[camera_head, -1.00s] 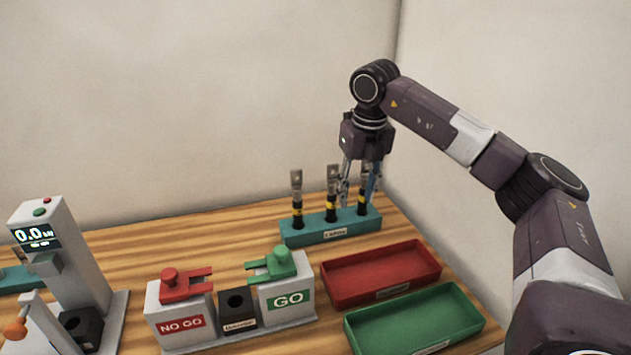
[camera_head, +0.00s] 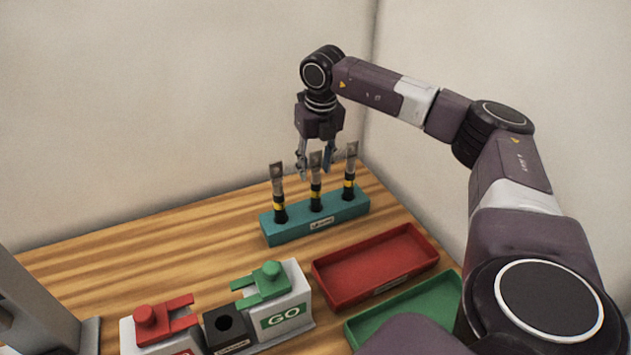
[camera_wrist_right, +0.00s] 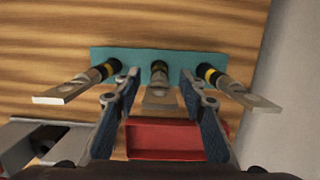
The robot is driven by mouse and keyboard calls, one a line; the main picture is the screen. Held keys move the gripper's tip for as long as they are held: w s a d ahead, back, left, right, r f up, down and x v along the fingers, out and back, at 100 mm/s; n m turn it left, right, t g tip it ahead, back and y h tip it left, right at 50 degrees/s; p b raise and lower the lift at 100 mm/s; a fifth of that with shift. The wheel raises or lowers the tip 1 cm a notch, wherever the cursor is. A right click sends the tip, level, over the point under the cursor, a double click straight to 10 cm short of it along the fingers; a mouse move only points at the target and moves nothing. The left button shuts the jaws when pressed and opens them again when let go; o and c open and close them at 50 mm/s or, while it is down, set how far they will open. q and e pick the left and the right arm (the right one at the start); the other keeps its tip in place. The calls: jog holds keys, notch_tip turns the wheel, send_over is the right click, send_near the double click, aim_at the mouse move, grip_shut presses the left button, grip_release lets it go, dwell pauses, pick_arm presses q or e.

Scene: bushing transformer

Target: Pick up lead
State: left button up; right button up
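Three leads stand upright in a teal rack (camera_head: 290,234), each with a flat metal lug on top, a yellow band and a black base. They are the left lead (camera_head: 279,193), the middle lead (camera_head: 316,190) and the right lead (camera_head: 349,180). My right gripper (camera_head: 317,172) is open, pointing down above the rack. In the right wrist view its fingers (camera_wrist_right: 160,105) stand apart, on either side of the middle lead (camera_wrist_right: 159,92). The outer leads lie outside the fingers. My left gripper is not in view.
A red tray (camera_head: 340,283) and a green tray (camera_head: 400,308) lie in front of the rack. A GO block (camera_head: 283,318), a black socket block (camera_head: 226,330) and a red-topped block (camera_head: 160,335) stand nearer. A grey device stands at left. Walls close off the back and right.

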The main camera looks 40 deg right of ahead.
jog(key=shift+w+f, duration=0.25)
jog(key=shift+f, duration=0.7)
jog(key=shift+s, duration=0.1)
jog(key=shift+c, duration=0.2)
grip_shut()
jog(key=shift+r, duration=0.1)
